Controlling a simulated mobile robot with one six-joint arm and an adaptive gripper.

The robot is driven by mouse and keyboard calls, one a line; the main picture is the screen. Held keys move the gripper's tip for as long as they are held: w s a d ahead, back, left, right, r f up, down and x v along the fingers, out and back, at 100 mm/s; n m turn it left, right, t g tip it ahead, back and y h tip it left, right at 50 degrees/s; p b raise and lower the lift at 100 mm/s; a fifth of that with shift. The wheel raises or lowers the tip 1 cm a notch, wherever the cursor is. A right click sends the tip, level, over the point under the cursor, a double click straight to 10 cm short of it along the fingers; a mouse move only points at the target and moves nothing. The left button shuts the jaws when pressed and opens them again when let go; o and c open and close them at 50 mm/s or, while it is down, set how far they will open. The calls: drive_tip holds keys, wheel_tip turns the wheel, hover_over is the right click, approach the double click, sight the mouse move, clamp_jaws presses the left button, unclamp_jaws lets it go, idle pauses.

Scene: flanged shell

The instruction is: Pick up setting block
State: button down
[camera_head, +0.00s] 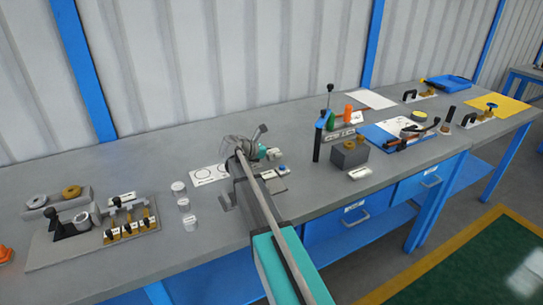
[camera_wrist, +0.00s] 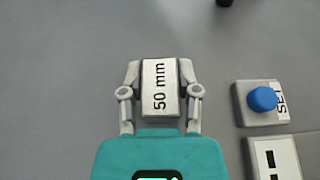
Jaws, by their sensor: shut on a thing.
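The setting block (camera_wrist: 158,98) is a pale block with "50 mm" printed on its face in the wrist view. My gripper (camera_wrist: 160,72) has one finger on each side of it and is shut on it. Whether the block rests on the grey bench top or is held above it, I cannot tell. In the head view my gripper (camera_head: 252,150) is over the middle of the bench, partly covered by my arm. I cannot make out the block there.
A blue button on a grey box (camera_wrist: 262,99) labelled "SET" is right of my gripper. In the head view a fixture tray (camera_head: 60,258) and several pale cylinders (camera_head: 183,204) stand to the left. A dark block (camera_head: 348,155) and tools stand to the right.

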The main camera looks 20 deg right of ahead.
drive_tip(key=shift+r, duration=0.1)
wheel_tip(320, 180, up, 3)
drive_tip(key=p, duration=0.3)
drive_tip(key=shift+f, duration=0.2)
drive_tip(key=s+a+r+p, duration=0.1)
drive_tip(key=s+r+p, duration=0.9)
drive_tip(key=s, duration=0.4)
drive_tip(key=shift+a, duration=0.3)
